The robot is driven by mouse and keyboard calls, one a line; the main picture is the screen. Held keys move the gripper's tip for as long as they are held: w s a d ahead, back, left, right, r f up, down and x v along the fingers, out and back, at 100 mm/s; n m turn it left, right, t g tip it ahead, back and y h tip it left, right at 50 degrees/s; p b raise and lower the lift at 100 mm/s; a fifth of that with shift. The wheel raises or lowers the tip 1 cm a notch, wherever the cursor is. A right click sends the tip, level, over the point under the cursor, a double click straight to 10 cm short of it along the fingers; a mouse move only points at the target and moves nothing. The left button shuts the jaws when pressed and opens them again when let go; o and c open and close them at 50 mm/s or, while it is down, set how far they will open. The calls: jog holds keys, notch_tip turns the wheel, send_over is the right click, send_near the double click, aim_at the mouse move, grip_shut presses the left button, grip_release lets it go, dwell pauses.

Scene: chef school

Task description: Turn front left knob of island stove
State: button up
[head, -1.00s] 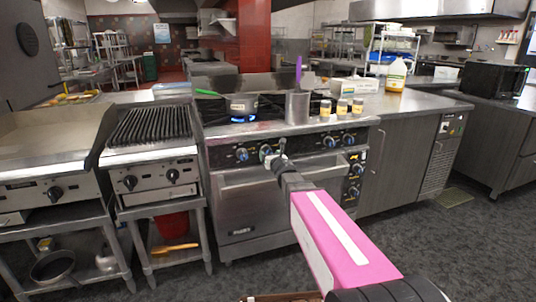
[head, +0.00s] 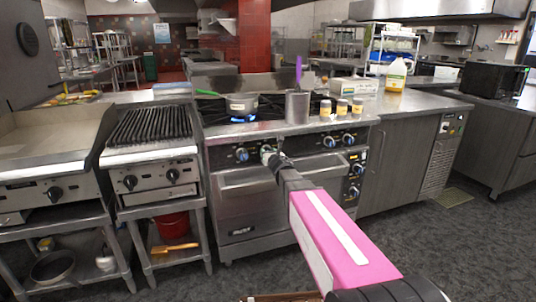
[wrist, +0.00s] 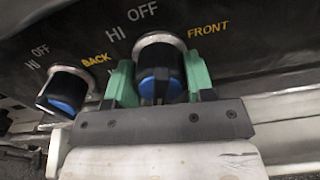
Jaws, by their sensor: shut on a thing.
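The stove (head: 235,205) stands in the middle of the head view, with a row of knobs along its front panel. In the wrist view, the knob labelled FRONT (wrist: 160,72), dark with a blue face, sits between the two green fingers of my gripper (wrist: 160,88). The fingers are shut on it, one on each side. In the head view my gripper (head: 270,155) is at the left part of the panel and hides most of this knob. The knob labelled BACK (wrist: 66,90) is just left of it; it also shows in the head view (head: 241,154).
A pot (head: 242,104) with a green handle sits over a blue flame on the stove. A charbroiler (head: 150,127) adjoins on the left.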

jog(key=m, duration=1.9)
jog(key=shift+f+m, duration=0.1)
jog(key=shift+m, duration=0.2)
jog(key=m, duration=0.5)
jog(key=shift+m, duration=0.4)
jog(key=o, duration=0.9)
